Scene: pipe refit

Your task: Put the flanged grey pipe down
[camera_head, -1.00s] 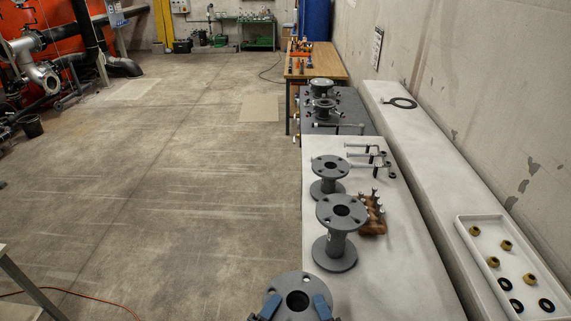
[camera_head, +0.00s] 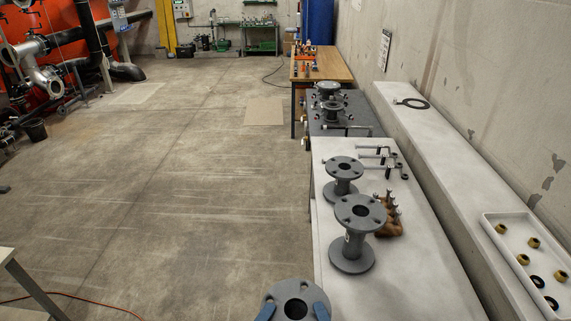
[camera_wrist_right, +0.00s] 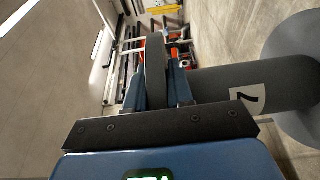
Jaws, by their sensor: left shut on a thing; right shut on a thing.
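The flanged grey pipe (camera_head: 296,291) shows at the bottom edge of the head view, its round top flange with a dark bore facing up. My left gripper (camera_head: 266,312) and my right gripper (camera_head: 321,311) grip this flange from opposite sides; only their blue fingers show. In the right wrist view, my right gripper (camera_wrist_right: 156,75) is shut on the flange's rim. The pipe's body (camera_wrist_right: 210,84) there carries a white label marked 7, with the other flange at the right edge. In the head view its lower part is out of frame.
Two similar flanged pipes stand upright on the pale table (camera_head: 420,265): a nearer one (camera_head: 352,245) and a farther one (camera_head: 343,186). Beside them is a brown holder (camera_head: 389,228) with bolts. A white tray (camera_head: 510,270) holds rings and fittings. The table's near part is bare.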

